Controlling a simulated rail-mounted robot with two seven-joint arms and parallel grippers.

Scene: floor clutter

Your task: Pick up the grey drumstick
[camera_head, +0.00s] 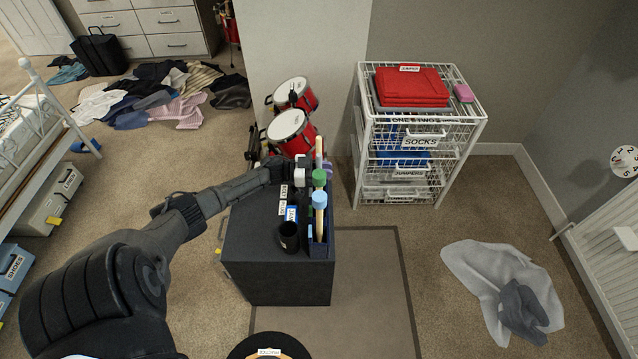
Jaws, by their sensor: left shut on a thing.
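My left gripper (307,172) reaches in from the left over the dark cabinet and is shut at the far end of a dark blue holder (320,248). What it grips is small and mostly hidden by the fingers; its grey colour is not clear. A pale wooden stick (319,150) shows right beside the fingers. A green-capped drumstick (319,177) and a light-blue-capped drumstick (319,200) stand upright in the holder, just nearer than the gripper. My right gripper is out of view.
A black cup (289,238) and small labels are on the dark cabinet (270,278). Red drums (291,130) stand behind it. A white wire drawer unit (470,135) stands to the right. Clothes (150,95) lie at the far left and a grey cloth (490,275) at the right.

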